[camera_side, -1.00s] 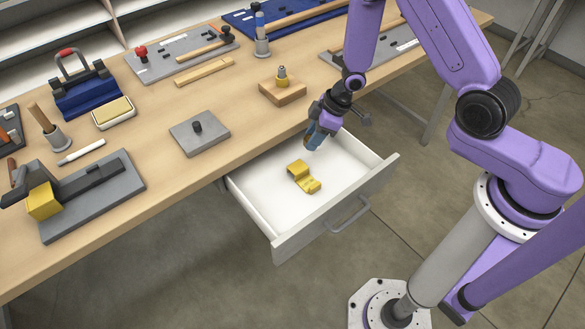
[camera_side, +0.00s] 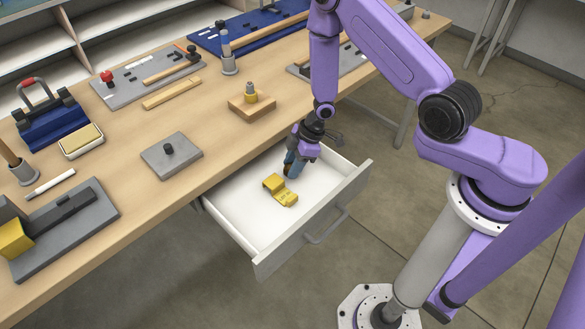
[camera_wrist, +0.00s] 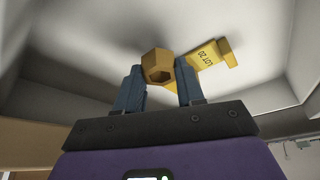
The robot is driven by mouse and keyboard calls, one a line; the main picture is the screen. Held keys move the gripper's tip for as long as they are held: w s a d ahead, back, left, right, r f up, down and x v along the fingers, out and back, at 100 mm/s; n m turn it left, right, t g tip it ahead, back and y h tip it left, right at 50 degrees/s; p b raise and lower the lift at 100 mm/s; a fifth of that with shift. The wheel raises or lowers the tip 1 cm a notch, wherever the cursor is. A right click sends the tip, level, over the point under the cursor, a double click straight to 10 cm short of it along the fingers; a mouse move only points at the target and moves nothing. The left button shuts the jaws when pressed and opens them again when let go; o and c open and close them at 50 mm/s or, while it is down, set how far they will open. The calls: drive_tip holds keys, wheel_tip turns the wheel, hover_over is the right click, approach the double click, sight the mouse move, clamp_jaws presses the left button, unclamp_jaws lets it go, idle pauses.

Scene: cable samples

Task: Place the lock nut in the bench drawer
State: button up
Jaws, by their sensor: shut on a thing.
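The lock nut (camera_wrist: 157,68), a brass-coloured hexagonal nut with a hole, sits between the two blue fingers of my gripper (camera_wrist: 158,76) in the wrist view. My gripper is shut on it. In the side view my gripper (camera_side: 290,169) points down inside the open bench drawer (camera_side: 285,248), near its back right part. The nut cannot be made out there. The white drawer interior also fills much of the wrist view (camera_wrist: 80,55). I cannot tell whether the nut touches the drawer floor.
A yellow stepped piece (camera_side: 280,190) lies in the drawer close to my fingers; the wrist view shows "LOT 20" on it (camera_wrist: 207,54). The drawer's front left floor is clear. A wooden block with a fitting (camera_side: 251,105) and a grey plate (camera_side: 172,156) stand on the bench.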

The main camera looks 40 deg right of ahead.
drive_tip(key=shift+f, duration=1)
drive_tip(key=shift+f, duration=0.1)
drive_tip(key=o, duration=1.2)
drive_tip(key=shift+c, duration=0.2)
